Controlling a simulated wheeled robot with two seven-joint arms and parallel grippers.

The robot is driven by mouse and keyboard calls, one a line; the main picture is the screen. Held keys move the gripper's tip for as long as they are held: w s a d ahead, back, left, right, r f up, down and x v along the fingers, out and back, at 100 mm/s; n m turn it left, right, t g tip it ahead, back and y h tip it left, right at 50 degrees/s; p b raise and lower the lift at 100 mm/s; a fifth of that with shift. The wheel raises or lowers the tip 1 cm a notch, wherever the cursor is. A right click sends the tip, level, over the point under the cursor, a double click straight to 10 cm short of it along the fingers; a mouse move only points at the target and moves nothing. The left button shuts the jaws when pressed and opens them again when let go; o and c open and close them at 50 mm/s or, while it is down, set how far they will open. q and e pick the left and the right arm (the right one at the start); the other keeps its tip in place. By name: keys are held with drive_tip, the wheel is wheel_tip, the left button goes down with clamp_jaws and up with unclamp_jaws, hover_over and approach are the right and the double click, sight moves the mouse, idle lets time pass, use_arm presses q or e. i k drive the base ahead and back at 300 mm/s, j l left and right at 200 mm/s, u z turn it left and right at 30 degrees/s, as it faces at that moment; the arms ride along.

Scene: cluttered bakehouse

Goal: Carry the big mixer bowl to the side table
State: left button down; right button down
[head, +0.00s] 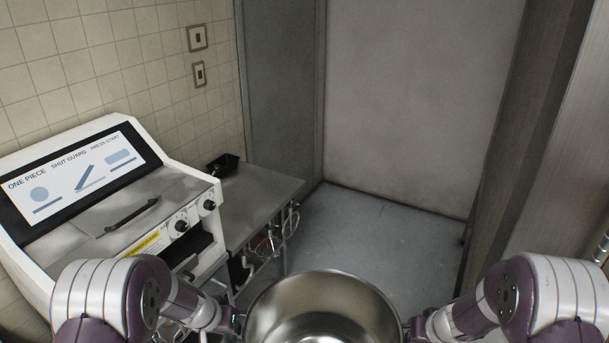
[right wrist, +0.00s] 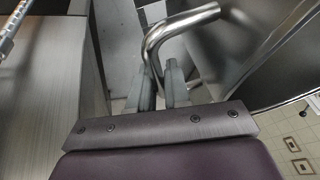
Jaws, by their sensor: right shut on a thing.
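The big mixer bowl (head: 320,290) is a wide, shiny steel bowl at the bottom middle of the head view, between my two arms. Its inside faces up and looks empty; its near part is cut off. My right gripper (head: 414,327) is at its right side. In the right wrist view my right gripper (right wrist: 167,88) is shut on a bent metal handle (right wrist: 178,25) beside the bowl's dark curved wall (right wrist: 285,50). My left gripper (head: 237,323) is at the bowl's left side; its fingertips are too small and hidden to read.
A steel-topped table (head: 255,200) stands by the tiled wall, with a small black tin (head: 223,164) at its back and utensils hanging along its side. A white machine (head: 110,215) with knobs stands at the left. Grey floor (head: 375,240) is clear ahead, up to a pale panel (head: 415,100).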

sight(241, 194)
drive_tip(key=i, duration=3.45)
drive_tip(key=i+u, duration=0.15)
drive_tip(key=u, duration=0.3)
drive_tip(key=i+l+u, duration=0.1)
drive_tip(key=u, duration=0.3)
drive_tip(key=i+l+u, duration=0.1)
drive_tip(key=u, duration=0.35)
drive_tip(key=i+u, duration=0.1)
drive_tip(key=u, duration=0.8)
